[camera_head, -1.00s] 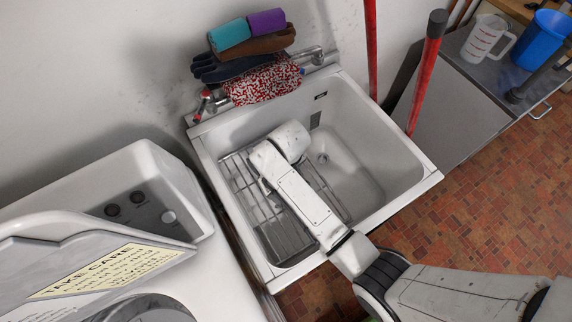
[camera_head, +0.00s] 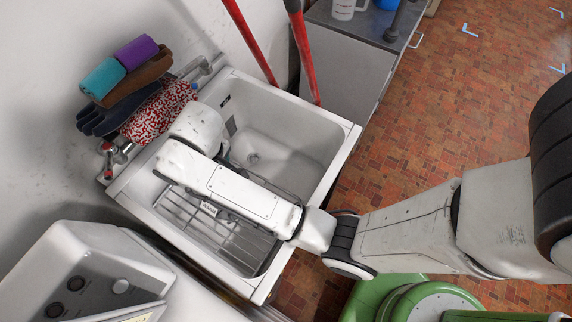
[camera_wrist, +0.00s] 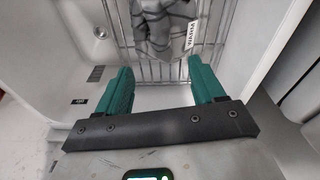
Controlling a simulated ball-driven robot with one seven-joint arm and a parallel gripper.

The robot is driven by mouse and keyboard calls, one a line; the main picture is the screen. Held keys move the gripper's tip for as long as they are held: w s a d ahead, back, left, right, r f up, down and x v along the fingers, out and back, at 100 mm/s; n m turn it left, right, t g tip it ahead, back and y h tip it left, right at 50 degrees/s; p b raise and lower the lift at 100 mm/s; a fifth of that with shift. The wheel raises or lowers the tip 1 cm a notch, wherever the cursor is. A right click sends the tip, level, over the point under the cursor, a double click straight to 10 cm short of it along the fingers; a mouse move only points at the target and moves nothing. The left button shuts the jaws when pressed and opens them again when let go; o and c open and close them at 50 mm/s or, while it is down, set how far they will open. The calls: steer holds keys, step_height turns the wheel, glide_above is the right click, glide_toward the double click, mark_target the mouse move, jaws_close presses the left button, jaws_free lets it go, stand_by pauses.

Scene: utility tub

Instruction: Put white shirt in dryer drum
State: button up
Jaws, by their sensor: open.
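My gripper (camera_wrist: 160,78) is open and empty in the wrist view, with its two green fingers spread apart above the sink basin. A crumpled grey-white cloth (camera_wrist: 158,28), possibly the white shirt, lies on the wire rack beyond the fingertips, apart from them. A white tag (camera_wrist: 190,36) reading "WARM" is beside it. In the head view my arm covers the cloth and the fingers; the tag (camera_head: 209,209) shows below the arm. The dryer drum is not identifiable in view.
The utility tub (camera_head: 335,160) has a wire rack (camera_head: 222,235) inside. A white machine with knobs (camera_head: 85,270) stands at the lower left. Gloves and rolled cloths (camera_head: 130,80) sit by the faucet. Red poles (camera_head: 303,60) lean behind the tub. The tiled floor (camera_head: 440,120) at right is clear.

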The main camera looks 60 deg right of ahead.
steer(key=s+d, duration=0.2)
steer(key=s, duration=0.5)
steer(key=s+d+f+m, duration=0.1)
steer(key=s+d, duration=0.2)
steer(key=s, duration=0.4)
steer(key=s+d+f+m, duration=0.1)
steer(key=s+d, duration=0.1)
steer(key=s, duration=0.6)
steer(key=shift+d+f, duration=0.2)
steer(key=shift+o, duration=0.5)
steer(key=shift+s+r, duration=0.1)
steer(key=shift+s, duration=0.25)
steer(key=w+a+f+t, duration=0.1)
steer(key=w+a, duration=0.1)
steer(key=w, duration=0.5)
steer(key=w+a+f+n+t+b, duration=0.1)
steer(key=w+a+f, duration=0.1)
steer(key=w, duration=0.5)
steer(key=w+a+f+t+b, duration=0.1)
steer(key=w+a, duration=0.2)
steer(key=w, duration=0.4)
steer(key=shift+w+f+n+y, duration=0.15)
steer(key=shift+w+n+y, duration=0.1)
steer(key=shift+n+y, duration=0.15)
steer(key=shift+p+x, duration=0.3)
steer(key=shift+x, duration=2.7)
steer(key=shift+d, duration=0.1)
steer(key=shift+c, duration=0.3)
jaws_close()
